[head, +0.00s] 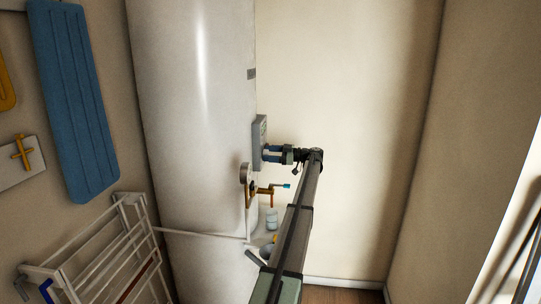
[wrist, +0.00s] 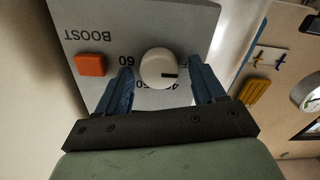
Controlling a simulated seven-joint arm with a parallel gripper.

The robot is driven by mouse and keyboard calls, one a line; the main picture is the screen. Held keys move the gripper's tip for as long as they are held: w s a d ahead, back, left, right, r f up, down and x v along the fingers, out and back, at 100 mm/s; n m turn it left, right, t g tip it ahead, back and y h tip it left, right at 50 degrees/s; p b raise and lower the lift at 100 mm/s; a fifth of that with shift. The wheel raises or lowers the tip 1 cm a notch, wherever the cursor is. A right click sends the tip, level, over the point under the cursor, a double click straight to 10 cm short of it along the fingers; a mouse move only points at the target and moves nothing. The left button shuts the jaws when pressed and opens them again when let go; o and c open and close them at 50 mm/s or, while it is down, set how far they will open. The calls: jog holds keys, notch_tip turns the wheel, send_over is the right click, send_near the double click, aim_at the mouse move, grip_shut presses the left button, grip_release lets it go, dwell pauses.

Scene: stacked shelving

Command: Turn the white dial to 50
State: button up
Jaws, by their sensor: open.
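The white dial (wrist: 158,69) sits on a grey control panel (wrist: 203,18) in the wrist view, with a dark pointer line on its face towards the right of the picture. Numbers around it appear upside down; 60 shows at its left, and others below are partly hidden. My gripper (wrist: 160,82) is open, with one blue finger on each side of the dial and a gap beside each. In the head view, my gripper (head: 273,153) is at the panel (head: 259,138) on the side of the white tank; the dial is hidden there.
An orange button (wrist: 90,64) is left of the left finger, near the word BOOST. The white tank (head: 195,130) carries a gauge (head: 245,173) and brass valve (head: 262,190) below the panel. A white drying rack (head: 100,250) stands at lower left.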

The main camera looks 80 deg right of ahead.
jog(key=c, duration=1.1)
jog(key=shift+o, duration=0.2)
jog(key=shift+m, duration=0.3)
jog(key=m, duration=0.5)
jog(key=shift+d, duration=0.1)
jog(key=m, duration=0.6)
jog(key=shift+d+m, duration=0.1)
jog(key=shift+m, duration=0.3)
jog(key=m, duration=1.1)
jog(key=shift+f, duration=0.25)
jog(key=shift+m, duration=0.3)
